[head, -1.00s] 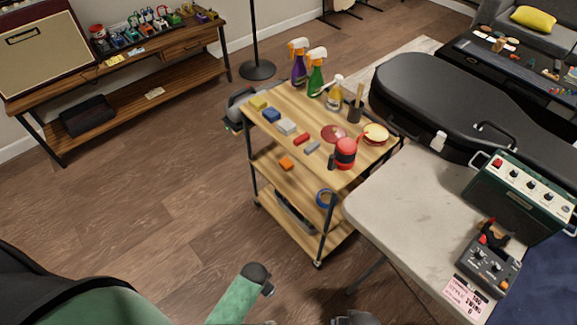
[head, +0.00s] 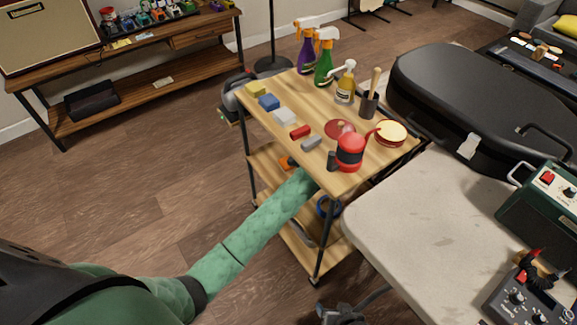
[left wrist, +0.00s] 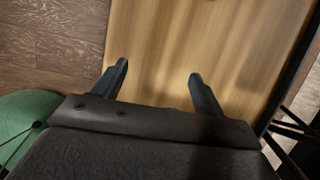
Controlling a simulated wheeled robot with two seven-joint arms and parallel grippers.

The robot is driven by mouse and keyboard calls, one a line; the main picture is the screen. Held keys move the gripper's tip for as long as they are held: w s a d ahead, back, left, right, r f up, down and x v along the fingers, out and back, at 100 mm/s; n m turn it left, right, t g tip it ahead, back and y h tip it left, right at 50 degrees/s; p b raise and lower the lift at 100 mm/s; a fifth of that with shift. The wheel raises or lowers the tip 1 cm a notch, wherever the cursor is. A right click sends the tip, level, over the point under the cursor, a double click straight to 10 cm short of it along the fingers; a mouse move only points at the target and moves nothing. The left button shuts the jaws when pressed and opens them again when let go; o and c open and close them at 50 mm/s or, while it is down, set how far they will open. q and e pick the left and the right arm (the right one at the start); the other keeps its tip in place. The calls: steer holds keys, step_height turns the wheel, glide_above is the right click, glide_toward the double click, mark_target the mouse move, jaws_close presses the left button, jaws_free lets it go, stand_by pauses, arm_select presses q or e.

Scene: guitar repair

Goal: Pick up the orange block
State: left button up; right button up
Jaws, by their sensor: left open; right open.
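The orange block (head: 287,162) lies on the middle shelf of the wooden cart, partly hidden, near the end of my left arm in the head view. My left arm reaches in under the cart's top shelf, which hides the left gripper there. In the left wrist view my left gripper (left wrist: 158,72) is open, with bare wood shelf between and beyond its fingers. The orange block does not show in that view.
The cart's top shelf (head: 270,132) overhangs the middle shelf and carries spray bottles, coloured blocks and a red can (head: 350,150). A pale table (head: 420,215) stands close at the right. Floor at left is clear.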

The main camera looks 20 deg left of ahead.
arm_select(q)
steer(key=shift+w+r+m, duration=0.2)
steer(key=shift+w+m, duration=0.5)
steer(key=shift+w, duration=0.55)
steer(key=shift+w+r, duration=0.1)
steer(key=shift+w, duration=0.1)
glide_above(291, 170)
steer(key=s+d, duration=0.2)
steer(key=shift+w+a, duration=0.2)
steer(key=shift+a, duration=0.05)
steer(key=shift+w+a, duration=0.9)
steer(key=shift+a, duration=0.05)
steer(key=shift+w+a+f, duration=0.25)
steer(key=shift+a+f, duration=0.05)
steer(key=shift+f, duration=0.15)
steer(key=shift+w+a+f, duration=0.2)
steer(key=shift+a+f, duration=0.05)
steer(key=shift+f, duration=0.15)
steer(key=shift+w+a+f, duration=0.2)
steer(key=shift+f, duration=0.35)
steer(key=c, duration=1.1)
